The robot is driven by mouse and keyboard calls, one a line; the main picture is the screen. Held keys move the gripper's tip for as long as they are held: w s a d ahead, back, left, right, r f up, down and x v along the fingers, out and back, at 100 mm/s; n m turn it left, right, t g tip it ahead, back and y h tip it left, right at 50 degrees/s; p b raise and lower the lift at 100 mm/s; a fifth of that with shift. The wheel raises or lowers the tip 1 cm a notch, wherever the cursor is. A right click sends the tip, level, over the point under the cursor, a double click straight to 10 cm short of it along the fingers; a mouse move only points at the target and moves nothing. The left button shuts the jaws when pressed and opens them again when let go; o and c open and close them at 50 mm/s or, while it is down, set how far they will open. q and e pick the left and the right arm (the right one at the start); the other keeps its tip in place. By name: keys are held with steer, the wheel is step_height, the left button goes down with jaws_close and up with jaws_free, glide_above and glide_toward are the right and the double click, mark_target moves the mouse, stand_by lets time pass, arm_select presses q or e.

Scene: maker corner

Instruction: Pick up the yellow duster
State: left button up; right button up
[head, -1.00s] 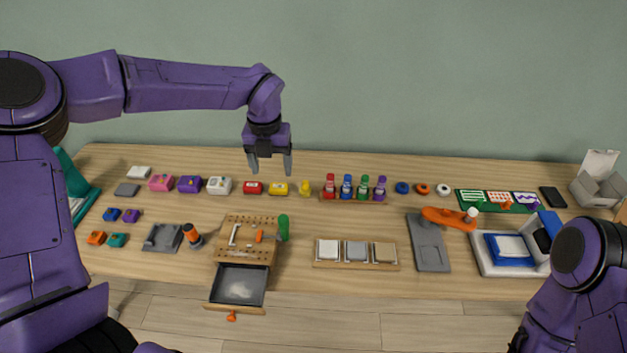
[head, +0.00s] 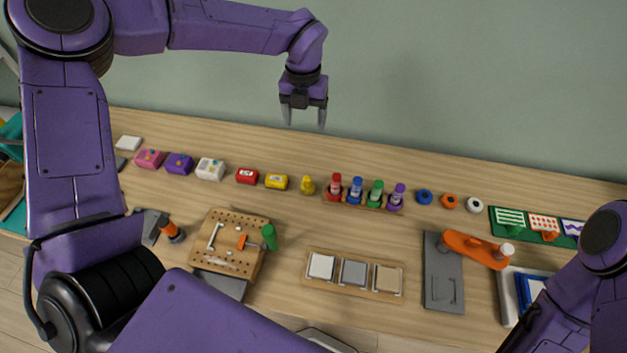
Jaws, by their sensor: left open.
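The yellow duster (head: 307,185) looks like a small rounded bulb with a narrower top. It stands upright on the table in the row along the back, between a yellow box and the bottle rack. My left gripper (head: 304,117) is open and empty. Its fingers point down, and it appears in the picture straight above the duster, clearly apart from it. My right arm shows at the right edge, but its gripper is out of view.
A yellow box (head: 276,181) is close left of the duster. A rack of coloured bottles (head: 366,203) is close right. A pegboard (head: 232,244) with a green-handled tool (head: 269,237) and a tray of square blocks (head: 353,274) lie nearer me. Bare table lies in front of the duster.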

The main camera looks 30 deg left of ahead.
arm_select(q)
steer(key=b, duration=1.7)
glide_above(307, 179)
step_height(307, 179, down, 18)
steer(key=shift+r, duration=0.1)
steer(key=shift+f, duration=0.25)
step_height(307, 179, down, 10)
steer(key=shift+p, duration=0.9)
steer(key=c, duration=1.2)
steer(key=shift+r, duration=0.1)
steer(key=shift+r, duration=0.55)
steer(key=s+d+r+b, duration=0.1)
steer(key=s+r, duration=0.3)
steer(key=s+d+r+b, duration=0.1)
steer(key=s+r, duration=0.3)
steer(key=s, duration=0.1)
steer(key=s+d+r, duration=0.1)
steer(key=s+r, duration=0.3)
steer(key=shift+s+d+b, duration=0.25)
steer(key=shift+s+b, duration=0.05)
steer(key=shift+b, duration=0.1)
